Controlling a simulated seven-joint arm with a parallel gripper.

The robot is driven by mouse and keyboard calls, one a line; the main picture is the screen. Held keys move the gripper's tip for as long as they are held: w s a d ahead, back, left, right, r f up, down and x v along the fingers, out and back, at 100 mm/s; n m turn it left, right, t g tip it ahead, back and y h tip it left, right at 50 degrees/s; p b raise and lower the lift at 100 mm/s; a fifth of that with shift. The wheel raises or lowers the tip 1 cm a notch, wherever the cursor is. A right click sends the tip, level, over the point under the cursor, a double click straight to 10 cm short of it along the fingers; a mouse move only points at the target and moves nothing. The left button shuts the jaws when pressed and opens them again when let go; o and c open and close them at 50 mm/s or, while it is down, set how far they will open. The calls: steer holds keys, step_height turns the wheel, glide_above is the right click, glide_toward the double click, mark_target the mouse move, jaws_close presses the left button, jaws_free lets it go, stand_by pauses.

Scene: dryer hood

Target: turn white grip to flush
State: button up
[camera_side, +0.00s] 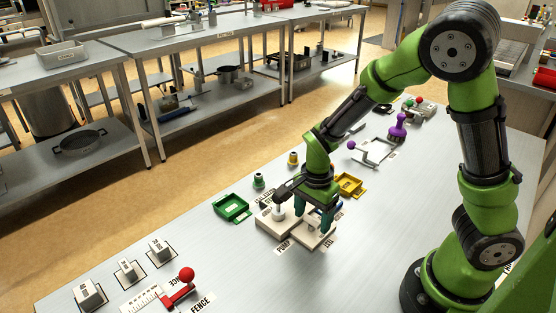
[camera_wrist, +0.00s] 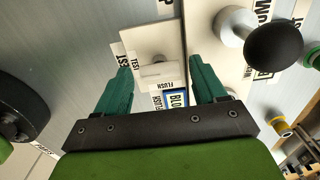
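A pale block that looks like the white grip (camera_wrist: 157,73) lies on a white plate (camera_wrist: 152,42) in the wrist view, between my fingertips. Labels reading TEST, FLUSH and a partly hidden BLO surround it. My gripper (camera_wrist: 160,68) is open, with one green finger on each side of the grip and gaps showing. In the side view my gripper (camera_side: 313,218) points down over the plate (camera_side: 316,240), low beside the label TEST. There the fingers hide the grip. I cannot tell its exact turn angle or whether a finger touches it.
A pump unit (camera_side: 277,220) with a dark knob (camera_wrist: 273,48) stands close beside the plate. A green tray (camera_side: 231,207) and a yellow tray (camera_side: 349,185) lie near. A red-knobbed fence lever (camera_side: 180,289) is front left.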

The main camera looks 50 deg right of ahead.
steer(key=c, duration=0.9)
steer(key=shift+c, duration=0.2)
steer(key=shift+n, duration=0.3)
steer(key=n, duration=0.3)
steer(key=shift+n, duration=0.3)
steer(key=n, duration=0.4)
steer(key=shift+n, duration=0.3)
steer(key=n, duration=0.9)
steer(key=o, duration=1.1)
steer(key=shift+c, duration=0.2)
